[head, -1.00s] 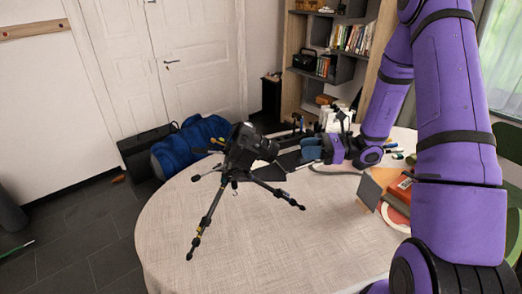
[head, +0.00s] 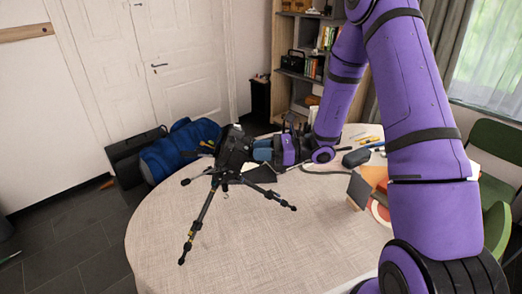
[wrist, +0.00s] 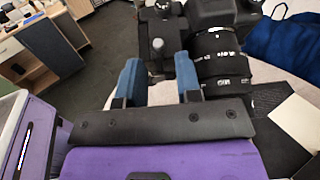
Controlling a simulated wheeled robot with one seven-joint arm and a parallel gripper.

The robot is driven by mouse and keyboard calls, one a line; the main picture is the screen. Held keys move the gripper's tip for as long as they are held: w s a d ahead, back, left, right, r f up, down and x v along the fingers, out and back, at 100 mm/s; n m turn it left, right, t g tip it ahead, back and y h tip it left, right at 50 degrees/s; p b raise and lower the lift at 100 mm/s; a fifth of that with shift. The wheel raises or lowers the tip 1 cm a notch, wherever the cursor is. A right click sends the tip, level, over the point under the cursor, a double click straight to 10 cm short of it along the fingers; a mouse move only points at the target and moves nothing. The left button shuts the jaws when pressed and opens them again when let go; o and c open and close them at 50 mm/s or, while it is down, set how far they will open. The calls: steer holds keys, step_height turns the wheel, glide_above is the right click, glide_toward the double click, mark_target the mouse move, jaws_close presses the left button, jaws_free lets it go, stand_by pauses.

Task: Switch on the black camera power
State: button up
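The black camera (head: 233,150) sits on a small black tripod (head: 208,205) standing on the round table (head: 160,245). My gripper (head: 256,150) is at the camera's right side in the head view, its blue fingers very close to the body. In the wrist view the camera (wrist: 222,14) is at the top, with its ribbed lens (wrist: 221,58) just right of the fingers. My gripper (wrist: 158,62) is open there, with a dark part and a knob showing beyond the gap. I cannot tell whether a finger touches the camera. The power switch cannot be made out.
A dark flat item (head: 260,174) lies behind the tripod. An upright dark panel (head: 359,190) and a red-orange item (head: 382,186) stand at the table's right. A blue bag (head: 180,150) lies beyond the table. The front of the table is clear.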

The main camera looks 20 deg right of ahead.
jaws_close()
steer(key=shift+s, duration=0.1)
steer(key=shift+s+a+m+t+h, duration=0.15)
steer(key=shift+m+t+h, duration=0.3)
steer(key=shift+m+t, duration=0.5)
steer(key=shift+s+a+m+t+h, duration=0.1)
steer(key=shift+s+m+t+h, duration=0.25)
steer(key=shift+m+t, duration=0.55)
steer(key=shift+w, duration=0.1)
jaws_free()
steer(key=shift+d, duration=0.1)
